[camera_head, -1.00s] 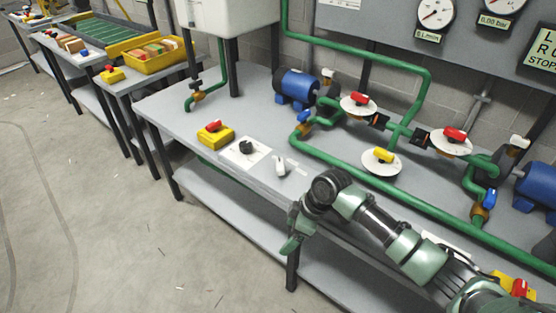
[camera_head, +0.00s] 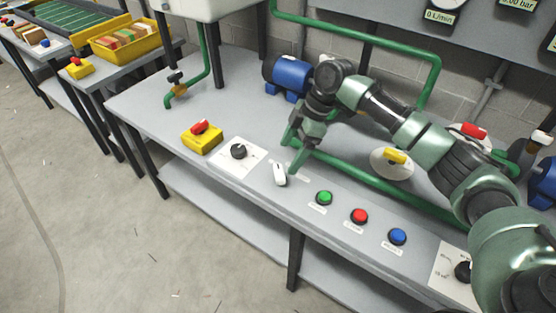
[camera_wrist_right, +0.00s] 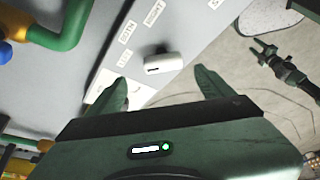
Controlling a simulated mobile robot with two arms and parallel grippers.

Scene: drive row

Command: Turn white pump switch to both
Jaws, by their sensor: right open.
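The white pump switch (camera_head: 279,175) is a small white lever near the front edge of the grey bench. In the right wrist view the white switch (camera_wrist_right: 164,63) lies between and just beyond the two fingertips, apart from them as far as I can tell. My right gripper (camera_head: 297,158) is open and empty, pointing down just above and behind the switch in the head view. My left gripper does not show in the head view.
Left of the switch are a black knob (camera_head: 238,151) on a white plate and a yellow box with a red switch (camera_head: 202,138). Green (camera_head: 324,198), red (camera_head: 359,216) and blue (camera_head: 397,237) buttons are to its right. Green pipes (camera_head: 345,176) run behind.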

